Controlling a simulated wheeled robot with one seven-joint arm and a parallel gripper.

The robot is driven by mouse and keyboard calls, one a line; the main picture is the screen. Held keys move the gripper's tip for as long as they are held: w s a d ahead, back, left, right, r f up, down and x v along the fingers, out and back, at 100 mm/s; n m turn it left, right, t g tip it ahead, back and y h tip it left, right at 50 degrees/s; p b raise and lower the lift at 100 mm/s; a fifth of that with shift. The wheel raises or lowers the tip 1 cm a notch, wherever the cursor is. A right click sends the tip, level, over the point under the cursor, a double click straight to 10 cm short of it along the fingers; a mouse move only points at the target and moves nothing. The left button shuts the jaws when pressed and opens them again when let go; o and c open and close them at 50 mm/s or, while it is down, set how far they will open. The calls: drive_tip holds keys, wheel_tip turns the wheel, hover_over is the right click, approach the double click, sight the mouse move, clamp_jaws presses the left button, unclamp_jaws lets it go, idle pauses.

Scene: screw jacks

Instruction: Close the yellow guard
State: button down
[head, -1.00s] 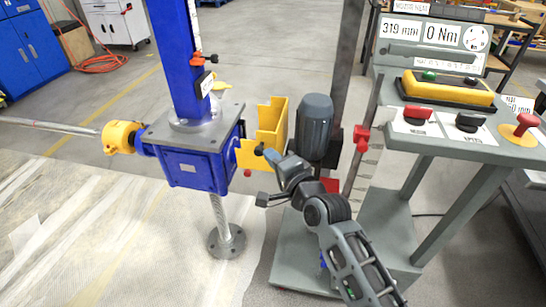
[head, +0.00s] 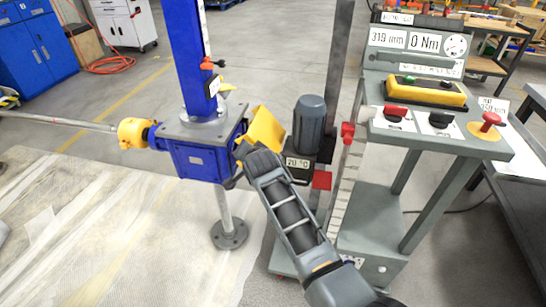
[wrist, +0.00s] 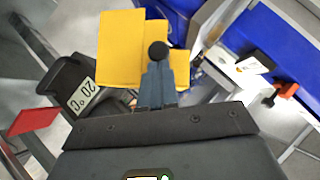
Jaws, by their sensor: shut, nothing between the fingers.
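The yellow guard (head: 266,127) stands out on the right side of the blue screw-jack gearbox (head: 197,160) in the head view. It looks tilted, and its lower part is hidden behind my wrist. In the wrist view the guard (wrist: 121,50) fills the upper middle as stepped yellow plates. A round black knob (wrist: 158,52) shows right at my fingertips, in front of the guard. My gripper (wrist: 158,72) is shut with nothing between its fingers. It is close to the guard; I cannot tell if it touches the knob or plate. My fingertips are mostly hidden in the head view.
A grey control stand (head: 440,135) with knobs and a red button is further right. A yellow coupling (head: 132,132) sits left of the gearbox.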

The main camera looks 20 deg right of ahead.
drive_tip(key=w+a+f+n+g+h+b, duration=0.2)
drive_tip(key=f+b, duration=0.6)
drive_tip(key=b, duration=0.5)
drive_tip(key=a+n+g+h, duration=0.1)
drive_tip(key=g+h, duration=0.1)
drive_tip(key=shift+w+f+n+h, duration=0.15)
drive_tip(key=shift+f+n+h, duration=0.05)
drive_tip(key=shift+n+h, duration=0.2)
drive_tip(key=shift+a+f, duration=0.1)
drive_tip(key=shift+f, duration=0.05)
